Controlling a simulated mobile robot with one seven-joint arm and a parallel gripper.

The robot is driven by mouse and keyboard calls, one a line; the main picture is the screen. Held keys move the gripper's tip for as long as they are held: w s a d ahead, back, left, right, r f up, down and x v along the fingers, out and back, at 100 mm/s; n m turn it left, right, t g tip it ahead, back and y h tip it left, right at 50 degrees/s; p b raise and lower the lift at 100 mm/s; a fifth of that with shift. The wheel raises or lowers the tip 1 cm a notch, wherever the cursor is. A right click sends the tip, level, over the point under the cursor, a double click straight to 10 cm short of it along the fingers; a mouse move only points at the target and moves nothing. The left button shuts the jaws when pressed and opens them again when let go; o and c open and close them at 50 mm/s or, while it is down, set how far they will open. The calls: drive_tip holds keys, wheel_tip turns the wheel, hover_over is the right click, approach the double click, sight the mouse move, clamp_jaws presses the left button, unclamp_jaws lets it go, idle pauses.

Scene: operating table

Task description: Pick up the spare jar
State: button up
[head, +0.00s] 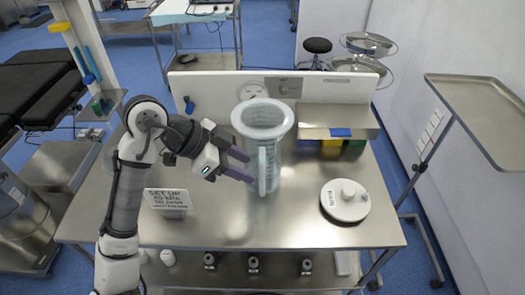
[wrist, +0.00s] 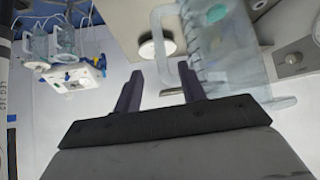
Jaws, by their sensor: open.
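A large clear, bluish jar (head: 263,125) with a wide open top and a vertical handle (head: 263,172) stands upright on the steel table (head: 230,225). My gripper (head: 246,167) is open and empty, pointing at the handle from the left, its two dark fingers apart. In the wrist view the jar (wrist: 225,45) is at the upper right. Its handle (wrist: 160,45) shows ahead, roughly between the fingertips (wrist: 160,72). I cannot tell whether the fingers touch the handle.
A white round lid (head: 345,200) with a knob lies to the right. Behind the jar are a gauge (head: 252,91) on a back panel and a steel shelf (head: 335,118) over coloured bins (head: 331,149). The table front is mostly clear.

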drive_tip(key=shift+p+x, duration=1)
drive_tip(key=shift+x, duration=2.1)
drive_tip(key=shift+w+r, duration=0.1)
clamp_jaws()
